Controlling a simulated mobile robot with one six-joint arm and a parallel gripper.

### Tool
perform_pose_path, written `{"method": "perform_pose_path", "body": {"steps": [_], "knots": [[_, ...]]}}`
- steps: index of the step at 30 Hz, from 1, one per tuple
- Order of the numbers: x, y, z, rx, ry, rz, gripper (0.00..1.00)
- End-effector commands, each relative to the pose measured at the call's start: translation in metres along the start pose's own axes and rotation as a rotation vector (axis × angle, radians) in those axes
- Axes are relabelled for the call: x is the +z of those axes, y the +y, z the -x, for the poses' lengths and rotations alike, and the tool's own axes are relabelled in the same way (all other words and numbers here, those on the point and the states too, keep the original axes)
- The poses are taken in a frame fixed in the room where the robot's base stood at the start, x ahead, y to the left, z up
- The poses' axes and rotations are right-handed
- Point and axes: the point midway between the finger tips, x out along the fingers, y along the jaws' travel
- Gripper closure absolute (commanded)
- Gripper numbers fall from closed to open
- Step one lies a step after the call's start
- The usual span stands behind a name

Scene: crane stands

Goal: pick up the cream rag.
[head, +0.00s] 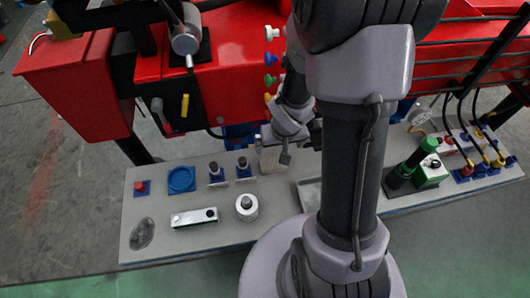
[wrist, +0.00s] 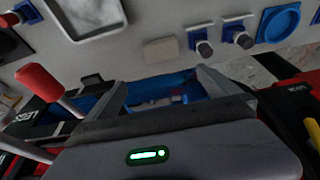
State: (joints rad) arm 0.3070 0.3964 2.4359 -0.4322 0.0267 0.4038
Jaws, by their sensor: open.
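The cream rag (wrist: 158,50) lies flat, a small pale rectangle, on the grey bench top near its far edge. In the head view the rag (head: 272,168) shows just below my gripper, partly covered by it. In the wrist view my gripper (wrist: 157,80) is open and empty, its two fingers spread wide. The rag lies beyond the fingertips, roughly centred between them and apart from them. In the head view my gripper (head: 287,148) is over the bench's far edge, partly hidden by my arm.
Two dark-knobbed switches (wrist: 220,42) and a blue round dish (wrist: 279,22) are on one side of the rag, a metal tray (wrist: 92,14) on the other. A red machine (head: 235,80) with coloured knobs stands behind the bench (head: 300,225). A red-tipped lever (wrist: 45,85) is near my gripper.

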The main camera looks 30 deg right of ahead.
Motion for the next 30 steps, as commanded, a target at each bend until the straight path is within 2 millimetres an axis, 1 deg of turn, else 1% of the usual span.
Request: {"method": "perform_pose_path", "body": {"steps": [5,8,12,15,18,21,26,28,30], "knots": [[0.006,0.002,-0.014,-0.014,-0.017,0.009,0.00],[0.008,0.001,-0.031,-0.018,-0.018,0.012,0.00],[0.011,0.000,-0.078,-0.018,-0.018,0.012,0.00],[0.011,0.000,-0.108,-0.017,-0.018,0.011,0.00],[0.011,-0.001,-0.130,-0.017,-0.018,0.011,0.00],[0.010,-0.001,-0.139,-0.017,-0.018,0.011,0.00],[0.008,-0.001,-0.142,-0.017,-0.017,0.011,0.00],[0.007,-0.002,-0.150,-0.017,-0.017,0.011,0.00],[0.006,-0.004,-0.164,-0.017,-0.018,0.012,0.00]]}}
